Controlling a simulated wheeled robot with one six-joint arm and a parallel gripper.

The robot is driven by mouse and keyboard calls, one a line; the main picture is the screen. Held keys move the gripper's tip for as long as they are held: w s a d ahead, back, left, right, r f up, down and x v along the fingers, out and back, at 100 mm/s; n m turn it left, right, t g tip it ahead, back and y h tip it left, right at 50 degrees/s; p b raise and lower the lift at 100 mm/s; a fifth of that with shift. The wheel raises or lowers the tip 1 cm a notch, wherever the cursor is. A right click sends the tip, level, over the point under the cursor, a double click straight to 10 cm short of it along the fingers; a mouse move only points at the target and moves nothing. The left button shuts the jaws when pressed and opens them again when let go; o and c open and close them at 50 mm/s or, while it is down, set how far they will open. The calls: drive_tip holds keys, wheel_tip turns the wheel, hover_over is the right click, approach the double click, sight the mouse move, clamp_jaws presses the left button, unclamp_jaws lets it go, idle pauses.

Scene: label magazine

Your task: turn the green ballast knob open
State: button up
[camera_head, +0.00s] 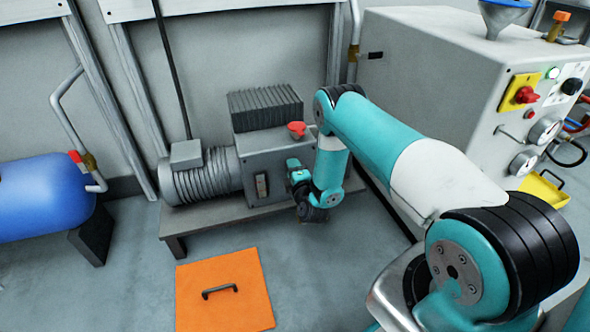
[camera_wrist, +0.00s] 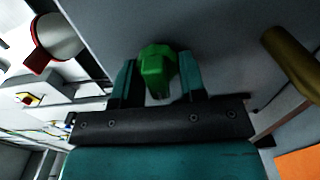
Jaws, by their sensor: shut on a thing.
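The green ballast knob (camera_wrist: 157,70) shows in the wrist view, set against a grey surface. My gripper (camera_wrist: 156,82) has a finger on each side of it and is shut on it. In the head view my gripper (camera_head: 297,178) is at the front right of the grey pump housing (camera_head: 270,150). The knob is hidden there behind my gripper and arm.
A red-capped part (camera_head: 296,129) sits on top of the pump, close to my arm. An orange plate with a handle (camera_head: 250,285) lies on the floor in front. A blue tank (camera_head: 45,195) is at the left. A grey cabinet (camera_head: 430,85) with dials stands at the right.

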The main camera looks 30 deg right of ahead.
drive_tip(key=shift+w+d+r, duration=0.15)
drive_tip(key=shift+r, duration=0.1)
drive_tip(key=o, duration=0.9)
drive_tip(key=shift+c, duration=0.2)
drive_tip(key=shift+f, duration=0.1)
drive_tip(key=shift+s, duration=0.3)
drive_tip(key=p+v, duration=1.7)
